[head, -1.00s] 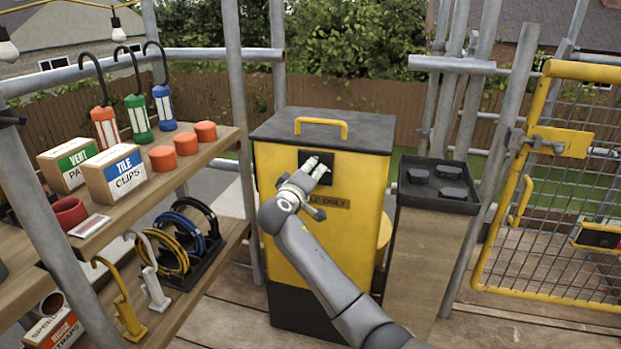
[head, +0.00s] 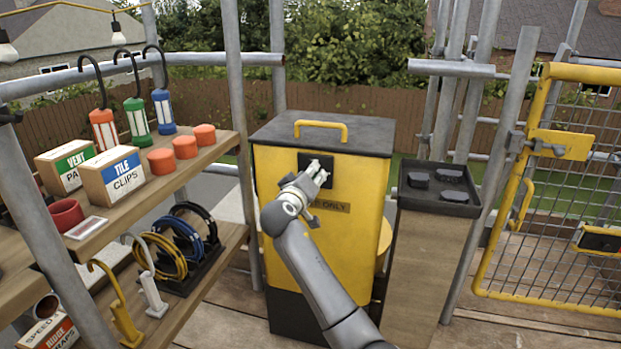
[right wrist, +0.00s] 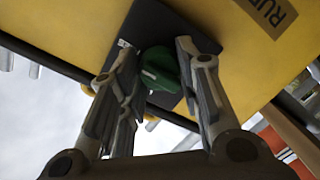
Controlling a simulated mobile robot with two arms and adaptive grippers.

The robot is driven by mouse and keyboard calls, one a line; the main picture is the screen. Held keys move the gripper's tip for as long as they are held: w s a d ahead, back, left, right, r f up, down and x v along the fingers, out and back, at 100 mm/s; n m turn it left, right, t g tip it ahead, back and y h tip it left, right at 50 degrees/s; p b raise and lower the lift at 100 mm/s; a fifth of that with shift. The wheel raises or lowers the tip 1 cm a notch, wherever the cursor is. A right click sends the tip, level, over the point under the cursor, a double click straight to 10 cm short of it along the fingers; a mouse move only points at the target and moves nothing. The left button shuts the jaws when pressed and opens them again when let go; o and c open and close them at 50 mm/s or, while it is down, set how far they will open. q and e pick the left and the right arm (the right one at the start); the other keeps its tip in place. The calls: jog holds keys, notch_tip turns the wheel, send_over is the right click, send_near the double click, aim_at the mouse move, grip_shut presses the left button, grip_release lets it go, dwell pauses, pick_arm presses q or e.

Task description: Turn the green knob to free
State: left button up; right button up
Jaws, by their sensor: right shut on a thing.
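The green knob (right wrist: 160,70) sits on a dark square plate (right wrist: 150,30) on the front of the yellow cabinet. In the right wrist view it lies between the finger pads of my right gripper (right wrist: 158,82), which is shut on it. In the head view my right gripper (head: 318,172) is at the dark plate (head: 337,166) on the upper front of the yellow cabinet (head: 275,195), and its fingers and wrist hide the knob there. I cannot read the knob's setting. My left gripper is out of view.
A yellow mesh gate (head: 550,140) stands further right. A wooden shelf (head: 205,158) with boxes, lamps and cables is at left. Scaffold poles (head: 238,120) rise nearby.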

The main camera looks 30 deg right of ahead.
jog(key=o, duration=1)
jog(key=v, duration=1.2)
jog(key=shift+f, duration=0.1)
